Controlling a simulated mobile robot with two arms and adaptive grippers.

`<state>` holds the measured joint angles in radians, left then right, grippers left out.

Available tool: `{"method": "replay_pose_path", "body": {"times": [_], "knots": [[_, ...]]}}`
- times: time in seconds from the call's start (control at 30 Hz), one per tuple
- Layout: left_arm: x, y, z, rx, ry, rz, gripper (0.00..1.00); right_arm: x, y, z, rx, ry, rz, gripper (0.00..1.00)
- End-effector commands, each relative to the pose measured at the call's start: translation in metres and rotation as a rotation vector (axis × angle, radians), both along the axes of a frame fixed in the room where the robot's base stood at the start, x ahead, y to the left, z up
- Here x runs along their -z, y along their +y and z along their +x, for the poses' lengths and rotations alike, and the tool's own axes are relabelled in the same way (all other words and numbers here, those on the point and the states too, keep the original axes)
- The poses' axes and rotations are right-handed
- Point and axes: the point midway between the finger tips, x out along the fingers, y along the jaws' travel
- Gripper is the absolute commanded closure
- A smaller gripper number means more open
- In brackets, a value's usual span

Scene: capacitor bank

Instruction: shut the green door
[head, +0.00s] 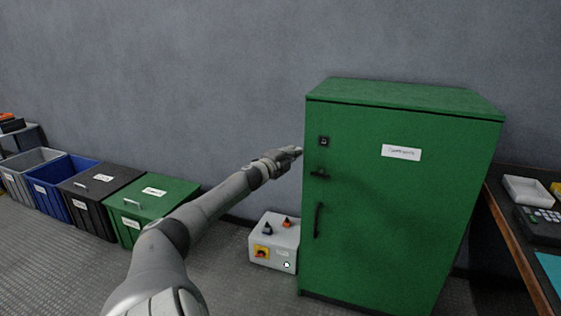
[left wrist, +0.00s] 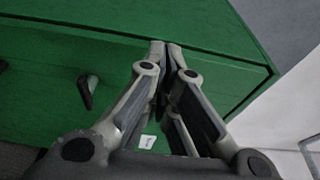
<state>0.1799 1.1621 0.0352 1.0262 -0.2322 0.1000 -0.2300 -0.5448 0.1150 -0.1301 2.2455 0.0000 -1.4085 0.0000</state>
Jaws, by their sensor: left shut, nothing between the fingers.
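The green door (head: 400,205) is the front of a tall green cabinet (head: 410,92). It carries a white label, a small black lock, a latch and a dark vertical handle (head: 318,220) near its left edge. The door looks flush with the cabinet, with no clear gap visible. My left gripper (head: 298,150) is shut and empty beside the door's upper left edge. In the left wrist view, its closed fingertips (left wrist: 166,46) are over the green surface near a seam; I cannot tell whether they touch. My right gripper is not in view.
A grey control box (head: 272,243) with knobs stands on the floor left of the cabinet. Several bins, including a green one (head: 150,205), line the wall at left. A workbench (head: 515,240) with a tray and a keypad device stands close at right.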

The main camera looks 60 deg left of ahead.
Motion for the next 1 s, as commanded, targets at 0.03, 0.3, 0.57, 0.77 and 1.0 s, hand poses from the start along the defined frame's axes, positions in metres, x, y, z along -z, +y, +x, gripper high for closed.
{"method": "replay_pose_path", "body": {"times": [0.03,0.3,0.57,0.77,1.0], "knots": [[0.003,-0.002,-0.004,0.001,0.004,-0.001,1.00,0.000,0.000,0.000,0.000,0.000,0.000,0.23],[0.003,-0.009,-0.021,0.001,0.006,0.002,1.00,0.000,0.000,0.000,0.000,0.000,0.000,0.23],[0.004,-0.018,-0.039,0.002,0.006,-0.001,1.00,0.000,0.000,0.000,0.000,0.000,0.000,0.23],[0.004,-0.025,-0.053,0.004,0.006,-0.001,1.00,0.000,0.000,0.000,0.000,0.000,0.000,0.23],[0.003,-0.029,-0.064,0.002,0.007,0.000,1.00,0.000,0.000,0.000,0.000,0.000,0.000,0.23]]}}
